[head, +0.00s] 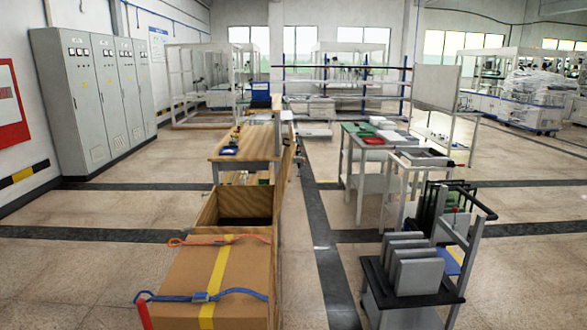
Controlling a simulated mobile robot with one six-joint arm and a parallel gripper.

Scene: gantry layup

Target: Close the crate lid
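An open wooden crate (235,205) stands just beyond a cardboard box in the lower middle of the head view. Its dark inside shows from above. A thin wooden panel (286,172), which looks like the crate's lid, stands nearly upright along the crate's right side, seen almost edge-on. Its hinge is not clear. The crate's near lower part is hidden by the cardboard box. My gripper is not in view. A small grey item at the panel's right edge is too small to make out.
The cardboard box (215,270) carries yellow tape, an orange strap and a blue strap. A wooden-topped bench (245,145) stands behind the crate. A cart (410,290) with grey plates stands at lower right. Floor is clear left of the crate and between it and the cart.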

